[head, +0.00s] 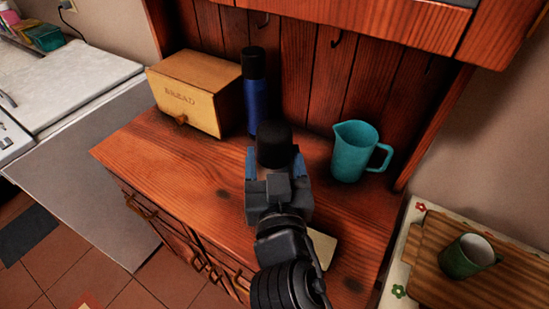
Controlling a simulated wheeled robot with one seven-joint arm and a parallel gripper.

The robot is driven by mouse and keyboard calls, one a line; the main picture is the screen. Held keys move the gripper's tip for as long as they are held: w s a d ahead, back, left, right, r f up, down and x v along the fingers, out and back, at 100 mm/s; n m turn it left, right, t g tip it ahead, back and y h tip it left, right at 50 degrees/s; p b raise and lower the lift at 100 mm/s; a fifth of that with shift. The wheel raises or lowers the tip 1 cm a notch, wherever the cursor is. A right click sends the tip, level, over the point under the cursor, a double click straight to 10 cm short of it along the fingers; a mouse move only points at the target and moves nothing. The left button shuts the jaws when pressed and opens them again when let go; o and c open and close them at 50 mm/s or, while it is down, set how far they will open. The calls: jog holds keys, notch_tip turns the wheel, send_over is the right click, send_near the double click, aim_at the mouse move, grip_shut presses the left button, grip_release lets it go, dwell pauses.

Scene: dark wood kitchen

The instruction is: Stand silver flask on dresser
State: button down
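The dresser (150,145) has a reddish wood top. My gripper (275,165) is over the middle of it, with its blue-padded fingers close against both sides of a flask. The flask's black cap (273,143) shows above the fingers. Its body is hidden by my gripper, so its silver colour cannot be seen. It looks about upright. Whether its base touches the dresser top is hidden.
A blue flask with a black cap (256,95) stands just behind my gripper. A wooden bread box (195,95) is at the left, and a teal jug (352,152) at the right. A flat pale object (324,246) lies near the front. The left front of the top is clear.

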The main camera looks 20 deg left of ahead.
jog(key=shift+f+b, duration=0.15)
jog(key=shift+b, duration=0.15)
jog(key=shift+c, duration=0.6)
grip_release()
jog(key=shift+r+p, duration=0.2)
jog(key=shift+p, duration=0.1)
jog(key=shift+s+d+f, duration=0.15)
jog(key=shift+s, duration=0.05)
jog(key=b+v, duration=0.3)
jog(key=v, duration=0.8)
jog(key=shift+s, duration=0.25)
jog(key=shift+d, duration=0.15)
